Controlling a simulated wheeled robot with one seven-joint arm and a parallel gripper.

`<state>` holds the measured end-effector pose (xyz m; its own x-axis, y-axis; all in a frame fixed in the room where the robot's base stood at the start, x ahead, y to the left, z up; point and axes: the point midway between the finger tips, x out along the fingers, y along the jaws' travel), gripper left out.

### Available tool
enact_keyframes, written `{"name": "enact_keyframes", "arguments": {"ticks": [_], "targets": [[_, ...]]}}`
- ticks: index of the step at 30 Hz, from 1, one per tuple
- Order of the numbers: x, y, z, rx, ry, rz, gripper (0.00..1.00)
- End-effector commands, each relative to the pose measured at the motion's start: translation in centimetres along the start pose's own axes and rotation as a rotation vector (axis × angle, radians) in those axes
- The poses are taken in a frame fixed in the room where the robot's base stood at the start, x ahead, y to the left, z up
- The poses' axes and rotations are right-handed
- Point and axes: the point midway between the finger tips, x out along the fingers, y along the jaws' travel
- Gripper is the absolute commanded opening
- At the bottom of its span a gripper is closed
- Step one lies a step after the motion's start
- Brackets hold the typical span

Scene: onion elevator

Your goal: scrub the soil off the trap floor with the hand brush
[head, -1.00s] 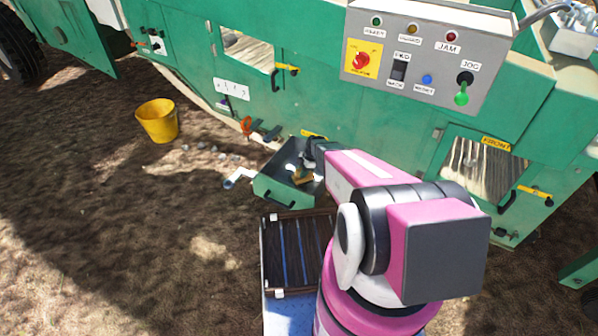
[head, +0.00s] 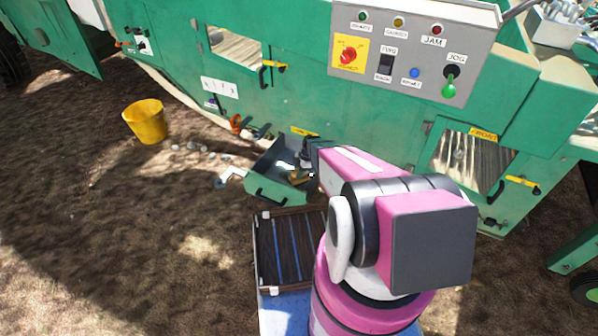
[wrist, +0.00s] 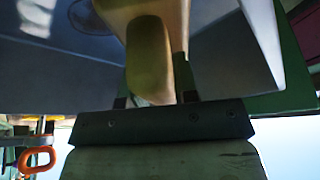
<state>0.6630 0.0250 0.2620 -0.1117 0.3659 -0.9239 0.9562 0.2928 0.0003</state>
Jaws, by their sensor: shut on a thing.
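The trap (head: 270,194) is an open green box with a grey inside, standing out low from the green machine. My gripper (head: 305,166) reaches into it from the right. The gripper is shut on the hand brush (head: 297,177), which shows as a small tan piece inside the trap. In the wrist view the brush's tan handle (wrist: 148,55) sits between the two dark fingers (wrist: 155,100). The grey trap floor (wrist: 60,72) lies beyond it, with a dark round patch beside the brush. The bristles are hidden, and soil cannot be made out clearly.
A yellow bucket (head: 146,122) stands on the ground at the left, with several pale lumps near it. A slatted dark tray (head: 288,250) lies in front of the trap. The control panel (head: 413,55) is above. An orange handle (head: 235,123) sits left of the trap.

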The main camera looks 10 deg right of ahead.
Motion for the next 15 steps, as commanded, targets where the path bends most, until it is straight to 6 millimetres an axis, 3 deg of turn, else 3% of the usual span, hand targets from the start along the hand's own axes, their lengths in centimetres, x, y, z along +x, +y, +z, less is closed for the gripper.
{"name": "enact_keyframes", "arguments": {"ticks": [5,15], "targets": [[0.1,-0.1,-0.4,0.0,0.0,0.0,0.09],[0.6,1.7,-1.6,0.0,0.0,0.0,0.09]]}}
